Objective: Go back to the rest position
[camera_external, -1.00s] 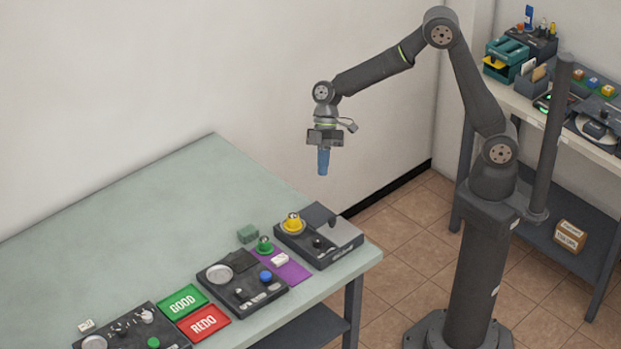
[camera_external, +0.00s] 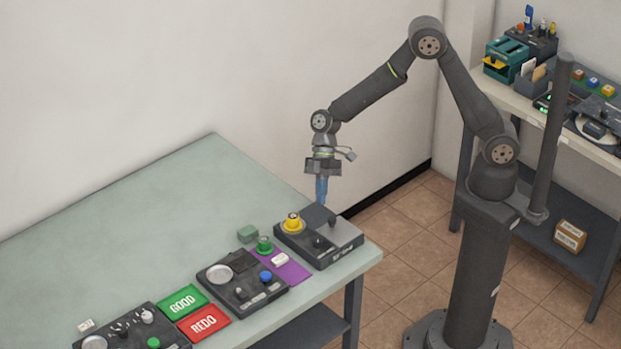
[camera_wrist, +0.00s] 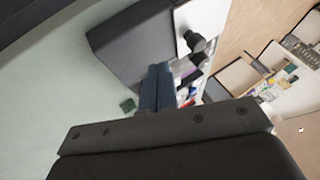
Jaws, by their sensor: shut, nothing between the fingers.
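My gripper (camera_external: 321,190) has shut blue fingers that point down, with nothing between them. In the external view it hangs over the back of the dark device (camera_external: 340,252) at the table's right corner; the exact height above it is hard to tell. In the wrist view the shut blue fingers (camera_wrist: 158,90) show in the middle, in front of the device's dark block (camera_wrist: 124,45) and its light plate with a dark knob (camera_wrist: 196,40).
A yellow button (camera_external: 293,223) sits on that device's left side. Green (camera_external: 264,244) and white pieces lie beside it near a purple mat (camera_external: 291,271). Another device (camera_external: 232,297) and the GOOD (camera_external: 182,302) and REDO (camera_external: 204,323) trays stand left. The table's back (camera_external: 150,210) is clear.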

